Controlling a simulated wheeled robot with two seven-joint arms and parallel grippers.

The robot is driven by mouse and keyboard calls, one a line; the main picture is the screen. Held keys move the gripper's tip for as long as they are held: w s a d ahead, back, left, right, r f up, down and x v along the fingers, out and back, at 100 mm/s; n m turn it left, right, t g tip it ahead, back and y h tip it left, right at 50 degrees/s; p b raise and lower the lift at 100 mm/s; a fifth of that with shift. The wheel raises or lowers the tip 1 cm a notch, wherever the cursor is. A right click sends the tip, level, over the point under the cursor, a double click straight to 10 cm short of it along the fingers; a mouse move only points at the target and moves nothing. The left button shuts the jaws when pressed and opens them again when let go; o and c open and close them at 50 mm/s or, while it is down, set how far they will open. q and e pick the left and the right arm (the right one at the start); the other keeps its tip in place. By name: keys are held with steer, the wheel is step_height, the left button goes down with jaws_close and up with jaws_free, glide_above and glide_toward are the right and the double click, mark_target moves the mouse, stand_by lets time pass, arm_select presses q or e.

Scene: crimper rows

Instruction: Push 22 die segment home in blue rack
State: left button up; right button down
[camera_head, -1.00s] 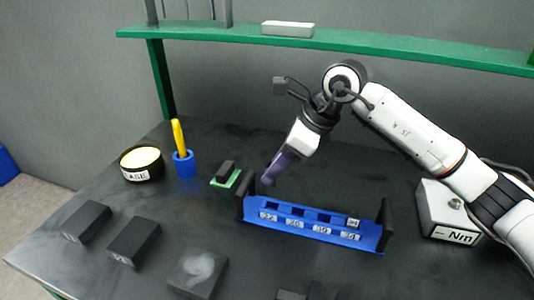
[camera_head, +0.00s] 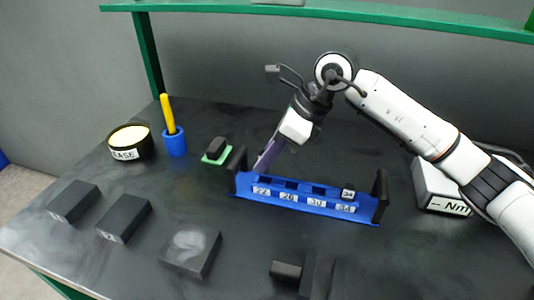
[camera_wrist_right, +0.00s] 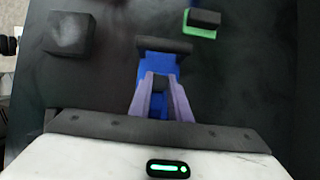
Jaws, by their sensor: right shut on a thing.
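The blue rack (camera_head: 290,202) lies on the dark table with black end plates and slots labelled 22, 26, 30 and 34. My right gripper (camera_head: 262,168) reaches down at the rack's left end, behind the 22 label (camera_head: 261,191). In the right wrist view, its purple fingers (camera_wrist_right: 160,80) are shut on a small dark block, the 22 die segment (camera_wrist_right: 160,84), over the blue rack (camera_wrist_right: 156,63). How deep the segment sits is hidden. A 34-labelled segment (camera_head: 348,194) stands at the rack's right end. My left gripper is out of view.
A black block on a green pad (camera_head: 214,155), a blue cup (camera_head: 175,142) with a yellow tool and a grease tin (camera_head: 130,143) stand to the left. Dark blocks (camera_head: 123,218) lie in front. A white "Nm" box (camera_head: 438,188) stands right. A green shelf (camera_head: 350,12) runs behind.

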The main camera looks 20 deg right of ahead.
mark_target(267, 173)
steer(key=shift+f+b, duration=0.3)
steer(key=shift+f, duration=0.4)
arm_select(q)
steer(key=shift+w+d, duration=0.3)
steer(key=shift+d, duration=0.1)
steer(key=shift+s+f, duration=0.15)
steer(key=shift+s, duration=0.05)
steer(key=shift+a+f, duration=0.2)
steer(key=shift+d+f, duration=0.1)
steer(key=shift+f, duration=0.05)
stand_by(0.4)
